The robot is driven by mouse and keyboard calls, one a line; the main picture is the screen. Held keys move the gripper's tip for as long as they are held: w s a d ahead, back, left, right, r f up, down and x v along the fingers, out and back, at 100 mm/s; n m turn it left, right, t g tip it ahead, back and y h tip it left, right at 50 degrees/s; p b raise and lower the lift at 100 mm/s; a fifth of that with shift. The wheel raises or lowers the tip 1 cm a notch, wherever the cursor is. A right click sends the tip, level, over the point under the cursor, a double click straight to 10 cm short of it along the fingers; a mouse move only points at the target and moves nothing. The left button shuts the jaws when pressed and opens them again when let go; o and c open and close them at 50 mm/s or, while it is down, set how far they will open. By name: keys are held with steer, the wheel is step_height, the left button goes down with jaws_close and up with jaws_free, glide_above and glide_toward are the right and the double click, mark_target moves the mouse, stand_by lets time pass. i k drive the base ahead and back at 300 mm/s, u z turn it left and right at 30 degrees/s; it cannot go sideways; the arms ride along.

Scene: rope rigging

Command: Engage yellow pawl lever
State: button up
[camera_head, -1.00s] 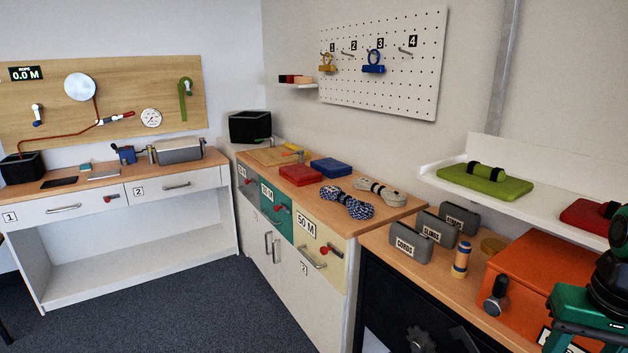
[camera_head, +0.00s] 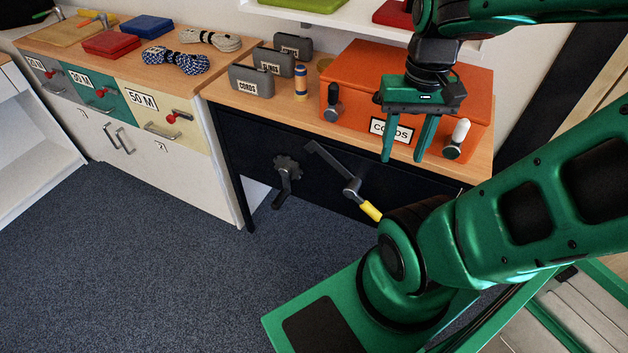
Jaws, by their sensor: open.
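The pawl lever (camera_head: 353,189) is mounted on the black front of the workbench. Its dark arm slants down to the right from a pivot, and its yellow handle (camera_head: 371,211) points down and right. A dark toothed wheel (camera_head: 287,165) with a crank arm sits left of it, apart from the yellow handle. My gripper (camera_head: 407,156) is open and empty, fingers pointing down, in front of the orange box and higher in the picture than the lever. My arm's lower link comes close to the yellow handle in the picture.
An orange box (camera_head: 370,70) labelled cords, with dark and white-topped knobs, stands on the bench. Grey labelled cases (camera_head: 250,81) and a small blue-orange cylinder (camera_head: 300,83) stand to its left. A drawer cabinet (camera_head: 170,140) is further left. Carpet (camera_head: 180,240) in front is clear.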

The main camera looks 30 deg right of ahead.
mark_target(351, 191)
steer(key=z, duration=0.05)
steer(key=k, duration=1.6)
steer(key=u, duration=0.35)
steer(key=i, duration=1)
steer(key=u, duration=0.05)
